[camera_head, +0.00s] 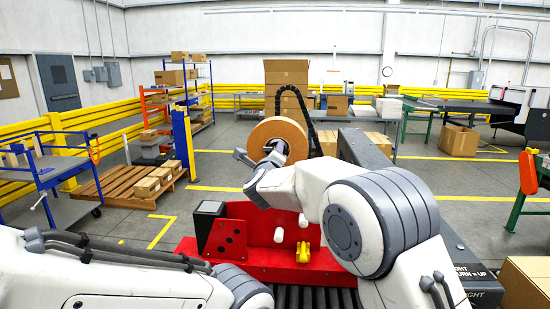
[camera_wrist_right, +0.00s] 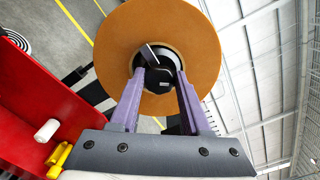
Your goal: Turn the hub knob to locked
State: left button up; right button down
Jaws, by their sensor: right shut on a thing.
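The hub knob (camera_wrist_right: 152,58) is a dark bar on the black hub at the center of a large tan tape roll (camera_wrist_right: 205,50). In the head view the roll (camera_head: 262,134) stands beyond my right arm. My right gripper (camera_wrist_right: 160,75) has its two purple fingers at the hub and is shut on the knob; in the head view the gripper (camera_head: 272,152) reaches the roll's center. The fingertips partly hide the knob, and I cannot read any lock mark on it. My left arm is at the lower left, its gripper out of view.
A red machine base (camera_head: 258,230) with white pegs (camera_head: 279,235) and a yellow part (camera_head: 303,252) lies below my right arm. A black cable chain (camera_head: 313,125) rises beside the roll. A pallet with boxes (camera_head: 130,183) stands on the floor at left.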

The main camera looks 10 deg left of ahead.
jog(key=shift+f+n+p, duration=0.1)
jog(key=shift+n+p, duration=0.2)
jog(key=shift+n, duration=3.3)
jog(key=shift+c, duration=2)
grip_release()
